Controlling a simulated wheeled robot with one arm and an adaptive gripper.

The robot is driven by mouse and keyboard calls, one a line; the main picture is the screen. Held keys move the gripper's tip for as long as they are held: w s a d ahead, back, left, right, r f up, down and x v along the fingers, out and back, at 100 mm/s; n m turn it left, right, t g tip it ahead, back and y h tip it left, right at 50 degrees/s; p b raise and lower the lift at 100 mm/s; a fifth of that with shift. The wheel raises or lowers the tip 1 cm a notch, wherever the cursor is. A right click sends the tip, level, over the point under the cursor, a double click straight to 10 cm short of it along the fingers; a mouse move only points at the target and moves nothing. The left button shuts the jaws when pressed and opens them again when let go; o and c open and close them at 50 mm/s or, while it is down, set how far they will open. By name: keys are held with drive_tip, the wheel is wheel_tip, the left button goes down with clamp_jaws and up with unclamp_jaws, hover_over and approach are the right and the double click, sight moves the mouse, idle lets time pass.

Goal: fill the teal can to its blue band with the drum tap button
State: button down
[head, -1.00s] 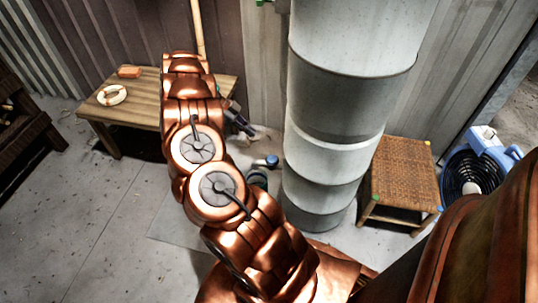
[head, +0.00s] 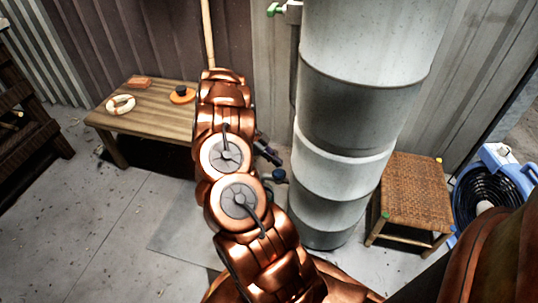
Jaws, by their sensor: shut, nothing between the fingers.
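My copper arm reaches away from me, and its dark gripper (head: 267,151) points down to the right, left of the tall grey cylinder (head: 340,160). The gripper is shut and empty. A small dark blue round knob (head: 279,176) shows just below the gripper, beside the lower part of the cylinder. I cannot tell whether it is the tap button or whether the gripper touches it. The teal can is not clearly visible; my arm covers the floor below the knob. Its blue band and water level cannot be seen.
A low wooden table (head: 150,120) at the left holds a pale ring (head: 120,104), a reddish block (head: 139,83) and an orange disc (head: 182,95). A woven stool (head: 415,190) and blue fan (head: 490,190) stand right. A green-handled tap (head: 275,9) is at the top. Floor at left is clear.

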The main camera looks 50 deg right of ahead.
sight(282, 173)
wheel_tip(282, 173, down, 3)
drive_tip(key=shift+f+b, duration=0.2)
drive_tip(key=shift+b, duration=0.3)
drive_tip(key=shift+w+f, duration=0.1)
drive_tip(key=shift+f, duration=0.1)
